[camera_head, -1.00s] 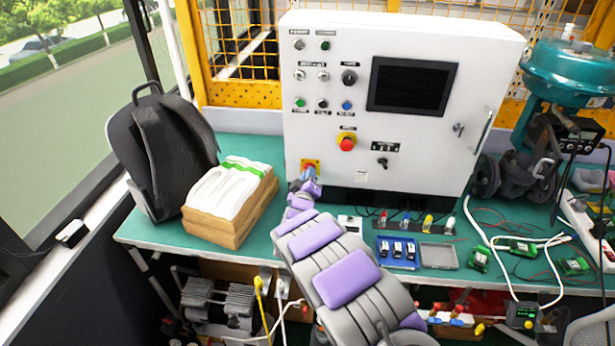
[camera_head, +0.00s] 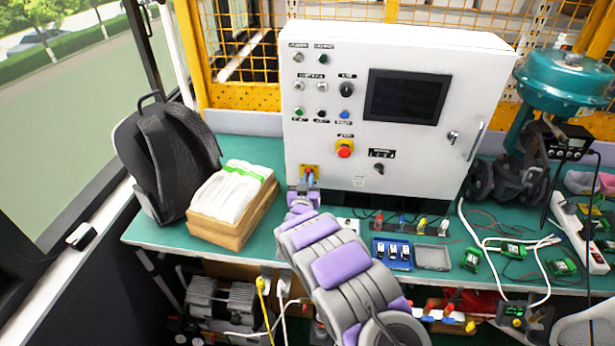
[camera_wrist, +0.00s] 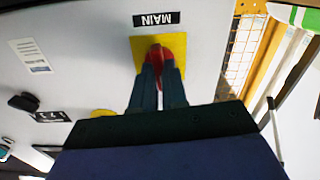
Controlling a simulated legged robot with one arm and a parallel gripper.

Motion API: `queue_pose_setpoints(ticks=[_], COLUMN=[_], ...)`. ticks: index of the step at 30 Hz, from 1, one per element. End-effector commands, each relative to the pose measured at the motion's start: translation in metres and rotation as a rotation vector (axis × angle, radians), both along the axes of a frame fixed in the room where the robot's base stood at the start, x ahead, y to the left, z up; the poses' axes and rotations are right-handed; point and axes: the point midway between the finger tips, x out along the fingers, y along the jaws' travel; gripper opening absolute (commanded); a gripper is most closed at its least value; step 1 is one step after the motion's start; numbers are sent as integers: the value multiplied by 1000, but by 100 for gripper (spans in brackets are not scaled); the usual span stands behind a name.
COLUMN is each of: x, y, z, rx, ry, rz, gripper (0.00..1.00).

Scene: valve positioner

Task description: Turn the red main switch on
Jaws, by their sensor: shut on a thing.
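The red main switch (camera_wrist: 159,54) sits on a yellow square plate (camera_wrist: 199,55) under a black MAIN label (camera_wrist: 156,19), which appears upside down in the wrist view. My gripper (camera_wrist: 158,72) is shut on the red switch handle, with one blue-grey finger on each side. The fingers hide part of the handle. In the head view the yellow plate (camera_head: 304,168) is at the lower left of the white control cabinet (camera_head: 430,165), and my gripper (camera_head: 309,178) is against it. The switch's exact angle is hard to tell.
A red emergency button (camera_head: 344,149) is up and right of the switch. A black backpack (camera_head: 168,160) and a cardboard box (camera_head: 232,205) stand left on the green table (camera_head: 160,228). A blue tray (camera_head: 392,254) and green circuit boards (camera_head: 471,259) lie right.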

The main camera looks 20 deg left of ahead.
Motion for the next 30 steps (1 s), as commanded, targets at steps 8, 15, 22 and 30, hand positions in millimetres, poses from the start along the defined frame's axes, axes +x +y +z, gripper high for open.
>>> queue_pose_setpoints(ticks=[8, 15, 22, 30], x=[-2, -2, -2, -1], y=[2, 1, 0, -1], z=[1, -1, -2, -3], rx=[252, 472, 659, 810], ry=[57, 107, 148, 179], rz=[5, 4, 2, 1], gripper=[0, 0, 0, 0])
